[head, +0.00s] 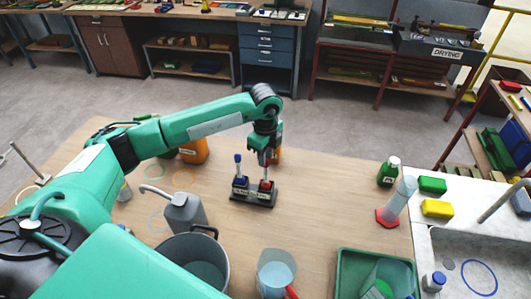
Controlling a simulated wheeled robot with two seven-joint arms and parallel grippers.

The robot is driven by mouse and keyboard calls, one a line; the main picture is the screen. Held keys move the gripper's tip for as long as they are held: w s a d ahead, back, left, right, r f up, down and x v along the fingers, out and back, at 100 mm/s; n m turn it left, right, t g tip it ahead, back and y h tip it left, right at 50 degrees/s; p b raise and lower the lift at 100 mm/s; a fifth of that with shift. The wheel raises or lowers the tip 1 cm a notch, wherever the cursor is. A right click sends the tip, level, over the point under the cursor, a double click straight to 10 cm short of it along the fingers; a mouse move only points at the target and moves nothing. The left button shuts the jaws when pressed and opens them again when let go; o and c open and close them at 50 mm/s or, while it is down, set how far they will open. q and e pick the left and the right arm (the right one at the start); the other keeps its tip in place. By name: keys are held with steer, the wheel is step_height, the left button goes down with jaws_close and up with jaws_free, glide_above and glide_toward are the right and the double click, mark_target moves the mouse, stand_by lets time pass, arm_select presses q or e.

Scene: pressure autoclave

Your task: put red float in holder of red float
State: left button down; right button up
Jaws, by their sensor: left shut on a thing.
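My left gripper (266,164) reaches down over the black holder base (262,202) in the middle of the wooden table. It is shut on the red float (266,184), whose red part shows just under the fingers, at the base's right-hand socket. The gripper hides the float's upper part, and I cannot tell how deep it sits. A blue float (238,170) stands upright in the left-hand socket. My right gripper is out of view.
An orange container (195,150) and a grey jerrycan (185,214) stand left of the holder. A grey pot (195,250), a clear jug (275,265) and a green tray (345,262) line the front. The table right of the holder is clear up to a green bottle (388,173).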

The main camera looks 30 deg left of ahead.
arm_select(q)
steer(key=shift+f, duration=0.1)
steer(key=c, duration=1.2)
jaws_free()
steer(key=shift+r, duration=0.3)
step_height(320, 180, up, 12)
steer(key=b, duration=0.5)
steer(key=shift+f, duration=0.15)
